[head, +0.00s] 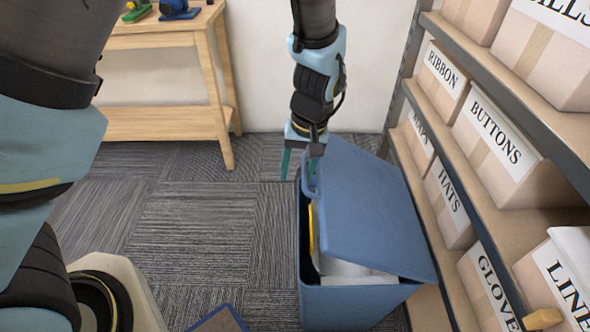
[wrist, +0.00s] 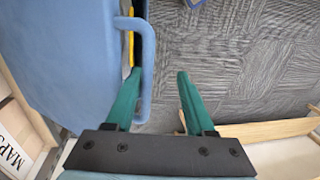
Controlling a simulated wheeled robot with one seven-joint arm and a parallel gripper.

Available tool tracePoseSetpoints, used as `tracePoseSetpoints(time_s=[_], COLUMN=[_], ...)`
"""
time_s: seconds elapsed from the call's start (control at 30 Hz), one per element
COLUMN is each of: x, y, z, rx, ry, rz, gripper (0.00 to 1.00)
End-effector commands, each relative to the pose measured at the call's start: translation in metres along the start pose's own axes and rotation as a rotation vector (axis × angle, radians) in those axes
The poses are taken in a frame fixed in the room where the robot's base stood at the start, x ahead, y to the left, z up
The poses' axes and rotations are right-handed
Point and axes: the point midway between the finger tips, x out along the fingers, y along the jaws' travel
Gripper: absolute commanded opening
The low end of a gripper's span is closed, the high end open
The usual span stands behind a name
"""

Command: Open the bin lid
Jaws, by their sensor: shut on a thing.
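The blue bin (head: 345,308) stands on the carpet beside the shelf. Its blue lid (head: 365,205) is tilted up on its left side, leaving a gap that shows something yellow (head: 316,235) and something white inside. The lid's handle (head: 309,182) is a blue loop on the left edge, also seen in the wrist view (wrist: 145,85). My gripper (head: 298,172) is at the handle, with one green finger inside the loop and the other outside it. It is shut on the handle, though the wrist view shows space beside the outer finger (wrist: 188,92).
A shelf (head: 440,95) with several labelled boxes stands close on the right of the bin. A wooden table (head: 165,42) stands at the back left. A blue-edged object (head: 220,322) lies at the bottom.

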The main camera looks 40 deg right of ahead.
Motion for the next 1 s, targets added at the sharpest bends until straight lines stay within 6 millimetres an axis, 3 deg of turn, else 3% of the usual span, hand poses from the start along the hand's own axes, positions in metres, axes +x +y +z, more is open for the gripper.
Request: tracePoseSetpoints(time_s=[1.0], x=[-0.071], y=[0.008], z=[0.0], rx=[0.0], ry=[0.0], rz=[-0.001], gripper=[0.45])
